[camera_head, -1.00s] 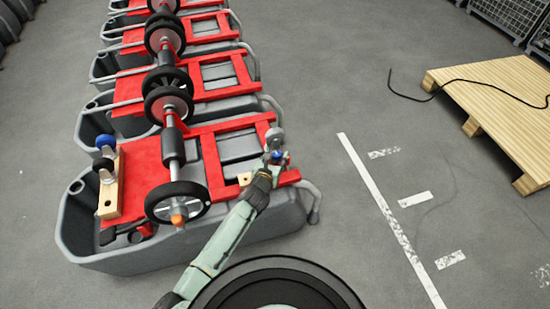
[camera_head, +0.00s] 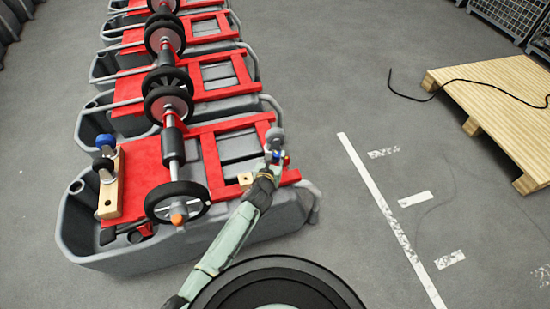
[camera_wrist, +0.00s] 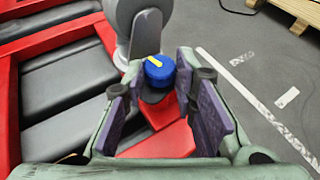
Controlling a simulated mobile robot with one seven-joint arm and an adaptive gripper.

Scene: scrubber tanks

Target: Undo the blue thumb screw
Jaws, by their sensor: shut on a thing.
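The blue thumb screw (camera_wrist: 158,69) has a round blue head with a yellow mark on top. It sits beside a grey rounded bracket (camera_wrist: 139,25), over the red frame (camera_wrist: 165,143). My gripper (camera_wrist: 158,62) has its two purple-padded fingers on either side of the head, shut on it. In the head view my gripper (camera_head: 272,160) is at the right end of the nearest tank's red frame (camera_head: 220,180). There the screw (camera_head: 276,155) shows only as a small blue patch, mostly hidden by the gripper.
Grey tanks (camera_head: 90,240) with red frames and black wheels (camera_head: 178,200) stand in a row running back. A wooden block (camera_head: 108,205) with another blue knob (camera_head: 105,141) is at left. A wooden pallet (camera_head: 500,90) with a black cable lies at right.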

